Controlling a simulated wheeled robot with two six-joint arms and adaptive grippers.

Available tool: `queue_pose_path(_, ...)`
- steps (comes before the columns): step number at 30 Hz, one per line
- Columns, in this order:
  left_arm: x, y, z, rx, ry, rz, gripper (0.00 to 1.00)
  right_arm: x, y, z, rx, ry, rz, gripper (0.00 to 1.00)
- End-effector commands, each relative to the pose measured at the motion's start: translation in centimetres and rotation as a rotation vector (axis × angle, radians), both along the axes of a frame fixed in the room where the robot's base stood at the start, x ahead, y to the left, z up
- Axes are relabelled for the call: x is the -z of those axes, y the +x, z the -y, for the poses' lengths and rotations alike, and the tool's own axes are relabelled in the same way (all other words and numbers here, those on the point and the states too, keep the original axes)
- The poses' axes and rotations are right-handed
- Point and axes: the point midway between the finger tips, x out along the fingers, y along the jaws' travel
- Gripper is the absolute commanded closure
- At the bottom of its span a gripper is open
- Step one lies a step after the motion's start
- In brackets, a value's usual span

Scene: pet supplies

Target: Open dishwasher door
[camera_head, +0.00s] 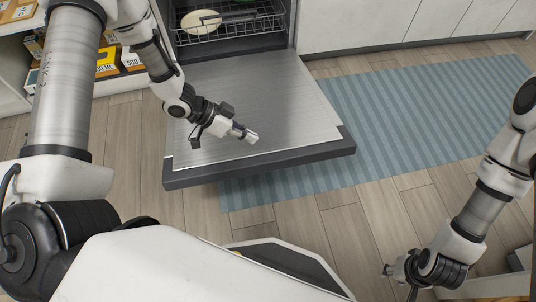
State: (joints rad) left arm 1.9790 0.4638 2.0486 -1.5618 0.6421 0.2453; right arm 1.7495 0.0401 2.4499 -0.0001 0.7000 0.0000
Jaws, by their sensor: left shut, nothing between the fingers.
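The dishwasher door (275,98) is swung down and lies open, roughly flat, with its metal inner face up and a dark front edge (262,166) toward me. The dishwasher rack (232,25) with a pale plate (201,21) shows inside the opening. My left gripper (250,136) is over the door's inner face near its front edge; it is shut and empty. I cannot tell whether it touches the door. My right gripper (398,275) is at the lower right, over the floor and away from the door; its fingers are too small and partly hidden to read.
A blue striped rug (420,108) lies on the wooden floor right of and under the door. White cabinets (385,20) stand at the back right. A shelf with yellow and white boxes (108,62) stands at the left. Floor in front of the door is clear.

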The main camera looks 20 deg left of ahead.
Motion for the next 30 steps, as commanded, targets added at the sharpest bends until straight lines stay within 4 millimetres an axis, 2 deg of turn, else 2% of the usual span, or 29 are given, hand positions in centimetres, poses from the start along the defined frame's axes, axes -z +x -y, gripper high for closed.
queue_pose_path(1,1.6,0.1,0.8,0.006,0.002,-0.002,1.00,1.3,0.0,0.0,0.000,0.000,0.000,0.60)
queue_pose_path(9,5.5,1.5,5.0,0.005,0.002,-0.001,1.00,4.0,0.0,0.0,0.000,0.000,0.000,0.60)
queue_pose_path(15,8.2,0.7,5.4,0.001,0.001,-0.002,1.00,5.4,0.0,0.0,0.000,0.000,0.000,0.60)
queue_pose_path(30,9.1,0.4,5.5,0.000,0.000,-0.002,1.00,5.9,0.0,0.0,0.000,0.000,0.001,0.60)
